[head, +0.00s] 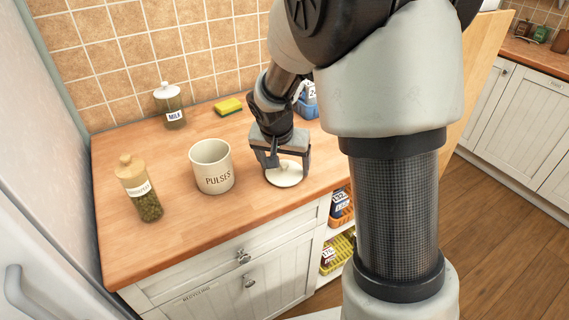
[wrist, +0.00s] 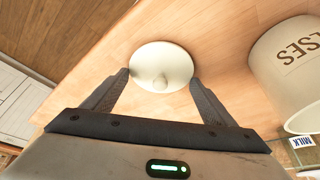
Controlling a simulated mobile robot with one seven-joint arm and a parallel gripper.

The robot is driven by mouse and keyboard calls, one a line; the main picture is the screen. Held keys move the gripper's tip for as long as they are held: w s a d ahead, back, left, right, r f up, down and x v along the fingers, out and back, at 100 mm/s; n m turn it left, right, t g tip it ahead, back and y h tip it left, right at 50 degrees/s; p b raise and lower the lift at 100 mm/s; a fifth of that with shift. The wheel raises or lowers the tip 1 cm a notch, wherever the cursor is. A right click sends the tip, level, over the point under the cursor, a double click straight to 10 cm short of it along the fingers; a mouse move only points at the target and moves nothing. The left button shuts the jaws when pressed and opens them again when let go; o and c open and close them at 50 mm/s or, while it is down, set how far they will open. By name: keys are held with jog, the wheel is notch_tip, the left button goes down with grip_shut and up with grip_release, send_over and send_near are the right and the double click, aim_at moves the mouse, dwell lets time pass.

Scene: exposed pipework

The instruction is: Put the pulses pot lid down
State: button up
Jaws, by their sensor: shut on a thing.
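The pulses pot lid (head: 284,175) is a round, cream disc with a small knob. It is level, at or just above the wooden worktop, right of the pulses pot; I cannot tell if it touches the wood. My gripper (head: 281,162) points down over it, shut on the lid with one finger at each side of its rim. The wrist view shows the lid (wrist: 161,58) between the fingertips of my gripper (wrist: 160,80). The cream pulses pot (head: 211,168) stands upright and open; part of it shows in the wrist view (wrist: 290,65).
A jar with a wooden stopper (head: 139,190) stands at the left. A milk jar (head: 170,106) and a yellow sponge (head: 228,106) are at the back. A blue basket (head: 307,105) is behind my arm.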

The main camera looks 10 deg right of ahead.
jog(key=shift+f, duration=0.2)
jog(key=o, duration=1)
jog(key=shift+r, duration=0.1)
jog(key=shift+o, duration=0.2)
jog(key=shift+r+p, duration=0.35)
jog(key=p+v, duration=0.1)
jog(key=v, duration=1)
jog(key=s+d+r+n+y, duration=0.1)
jog(key=s+r, duration=0.3)
jog(key=s, duration=0.6)
jog(key=s+d+r+n+t+y, duration=0.1)
jog(key=s+r+n, duration=0.2)
jog(key=s, duration=0.8)
jog(key=shift+s+r+n+t, duration=0.2)
jog(key=shift+r+n+t, duration=0.15)
jog(key=shift+n, duration=0.35)
